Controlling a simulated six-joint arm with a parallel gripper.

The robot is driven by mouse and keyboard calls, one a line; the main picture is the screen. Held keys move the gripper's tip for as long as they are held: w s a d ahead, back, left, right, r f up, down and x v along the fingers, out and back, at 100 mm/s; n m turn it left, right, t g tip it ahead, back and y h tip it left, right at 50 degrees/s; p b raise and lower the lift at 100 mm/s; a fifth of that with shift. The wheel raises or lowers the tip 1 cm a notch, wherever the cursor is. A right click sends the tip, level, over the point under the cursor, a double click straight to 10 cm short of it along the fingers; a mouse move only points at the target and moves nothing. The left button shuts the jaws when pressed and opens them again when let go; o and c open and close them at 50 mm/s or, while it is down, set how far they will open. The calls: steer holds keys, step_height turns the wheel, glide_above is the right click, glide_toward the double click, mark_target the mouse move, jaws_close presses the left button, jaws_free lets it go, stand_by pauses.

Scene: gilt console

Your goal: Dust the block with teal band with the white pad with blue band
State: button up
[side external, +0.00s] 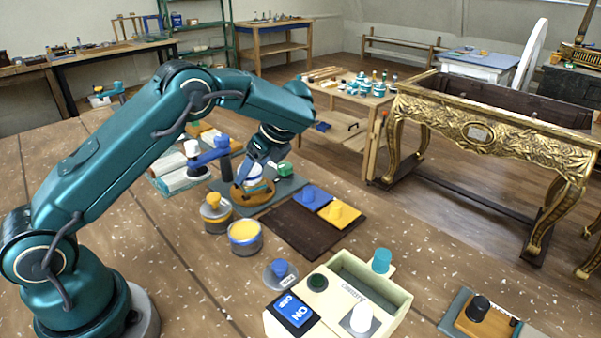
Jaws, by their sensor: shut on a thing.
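My gripper (257,163) is pointed down over the grey-green mat (283,188) in the middle of the bench. It is shut on the white pad with blue band (253,176), which shows small and partly hidden under the fingers. Just below the pad is a tan wooden block (262,195) on the mat. The pad looks to be at or very near its top; I cannot tell if they touch. A teal band on this block is not clear at this size.
A dark board (293,233) with blue and yellow knobbed blocks lies to the right. Two tins, one yellow-topped (244,238), stand in front. A blue clamp-like tool (208,155) is left of the gripper. A cream tray (392,296) with knobs stands at front right.

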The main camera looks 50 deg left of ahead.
steer(key=shift+d, duration=0.6)
steer(key=shift+s+d, duration=0.1)
steer(key=shift+s, duration=0.05)
steer(key=shift+a, duration=2.1)
steer(key=shift+d, duration=2.15)
steer(key=shift+r, duration=3.85)
